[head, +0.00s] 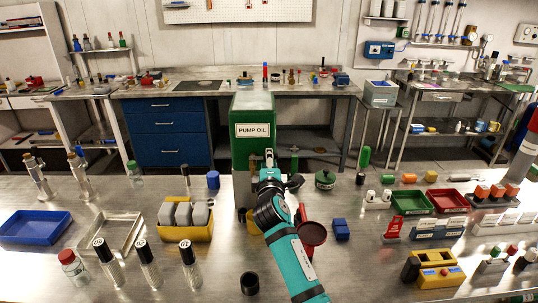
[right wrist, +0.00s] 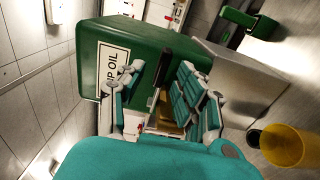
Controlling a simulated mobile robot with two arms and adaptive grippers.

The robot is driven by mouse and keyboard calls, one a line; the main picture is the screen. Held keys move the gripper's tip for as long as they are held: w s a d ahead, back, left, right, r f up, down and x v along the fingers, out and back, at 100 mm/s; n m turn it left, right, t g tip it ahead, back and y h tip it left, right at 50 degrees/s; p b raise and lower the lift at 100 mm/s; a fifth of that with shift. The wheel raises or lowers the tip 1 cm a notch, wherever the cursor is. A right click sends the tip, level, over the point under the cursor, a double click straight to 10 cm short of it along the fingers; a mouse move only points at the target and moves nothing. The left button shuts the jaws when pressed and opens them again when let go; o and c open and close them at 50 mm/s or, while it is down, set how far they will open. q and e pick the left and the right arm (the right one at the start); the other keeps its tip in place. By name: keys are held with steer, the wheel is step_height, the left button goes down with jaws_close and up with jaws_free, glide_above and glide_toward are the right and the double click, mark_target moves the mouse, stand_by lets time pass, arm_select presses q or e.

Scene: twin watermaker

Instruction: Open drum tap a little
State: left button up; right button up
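The green drum (head: 253,112) with the white PUMP OIL label stands at the back edge of the steel table, and it fills the upper middle of the right wrist view (right wrist: 125,35). My right gripper (head: 269,157) is at the drum's lower front. In the right wrist view its two teal-padded fingers (right wrist: 162,72) are spread apart. A dark upright piece, seemingly the tap's handle (right wrist: 159,68), shows between them with visible gaps. The tap's body and spout are mostly hidden by my gripper. My left gripper is not in view.
A dark red funnel (head: 313,234) stands just right of my forearm, with a blue block (head: 341,229) beyond it. A yellow bin of grey pieces (head: 186,232) is to the left. A yellow cup (right wrist: 283,145) shows in the right wrist view. Trays and bottles crowd both sides.

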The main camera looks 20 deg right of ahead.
steer(key=shift+x, duration=1.1)
steer(key=shift+w+d, duration=0.1)
steer(key=shift+w, duration=0.15)
jaws_close()
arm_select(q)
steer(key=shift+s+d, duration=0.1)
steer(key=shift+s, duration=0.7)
